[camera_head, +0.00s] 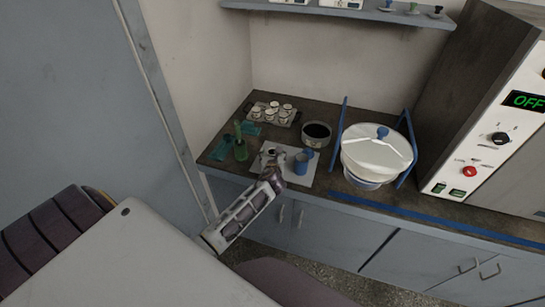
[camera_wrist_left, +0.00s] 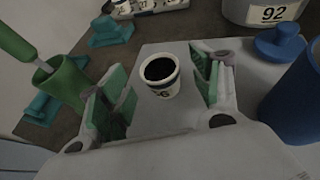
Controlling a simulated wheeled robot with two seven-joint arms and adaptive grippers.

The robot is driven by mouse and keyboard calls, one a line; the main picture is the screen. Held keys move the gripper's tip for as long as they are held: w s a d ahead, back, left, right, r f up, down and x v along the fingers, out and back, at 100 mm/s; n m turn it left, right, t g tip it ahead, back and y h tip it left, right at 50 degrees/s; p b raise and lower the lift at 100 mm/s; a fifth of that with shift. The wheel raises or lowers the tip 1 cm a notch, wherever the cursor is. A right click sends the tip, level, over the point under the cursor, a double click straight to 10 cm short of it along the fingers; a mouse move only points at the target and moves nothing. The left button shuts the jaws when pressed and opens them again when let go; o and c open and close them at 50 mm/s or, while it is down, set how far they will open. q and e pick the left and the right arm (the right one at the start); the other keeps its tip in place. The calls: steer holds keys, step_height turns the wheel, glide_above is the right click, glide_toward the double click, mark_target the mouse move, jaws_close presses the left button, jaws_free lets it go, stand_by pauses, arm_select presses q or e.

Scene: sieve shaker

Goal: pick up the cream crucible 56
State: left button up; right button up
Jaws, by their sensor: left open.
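The cream crucible 56 (camera_wrist_left: 160,77) stands upright on a light grey mat (camera_wrist_left: 190,52) in the left wrist view. It has a dark opening and a dark label, partly cut off, on which a 6 reads. My left gripper (camera_wrist_left: 166,88) is open, with one green-padded finger on each side of the crucible and a gap to it on both sides. In the head view my left gripper (camera_head: 270,163) reaches over the mat (camera_head: 299,180), and the crucible there is mostly hidden by it. My right gripper is not in view.
A blue cup (camera_head: 301,164) stands right of the gripper, and a green cup (camera_head: 240,150) with a tool stands left. A tray (camera_head: 291,123) with several crucibles, pot 92 (camera_head: 316,141) and a white-lidded vessel (camera_head: 376,150) in a blue frame stand around the mat.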

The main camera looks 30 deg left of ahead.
mark_target(272, 150)
arm_select(q)
steer(key=shift+x, duration=1.75)
steer(key=c, duration=1.1)
